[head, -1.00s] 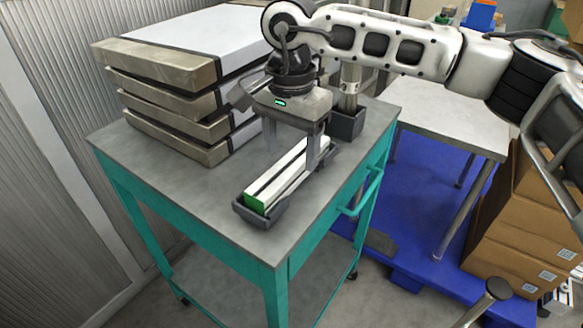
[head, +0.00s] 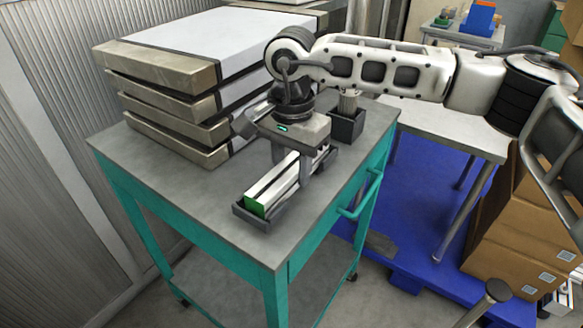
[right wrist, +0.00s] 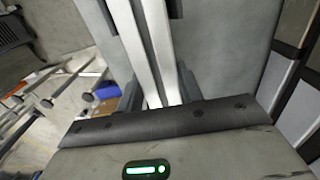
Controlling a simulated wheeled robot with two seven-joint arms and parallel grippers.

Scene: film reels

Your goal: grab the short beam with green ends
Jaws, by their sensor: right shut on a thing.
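The short white beam with a green end (head: 272,186) lies in a dark grey holder (head: 262,220) on top of the teal-framed cart. Only its near green end shows; the far part is hidden under my gripper. My right gripper (head: 291,172) is low over the beam, with its fingers on either side, shut on it. In the right wrist view the white beam (right wrist: 150,45) runs between the two fingers. My left gripper is not in view.
A stack of thick cases (head: 165,75) stands on the cart's back left, close to my right gripper. A dark block (head: 346,127) with a metal post sits behind the gripper. Cardboard boxes (head: 500,260) and a blue pallet (head: 425,210) are to the right.

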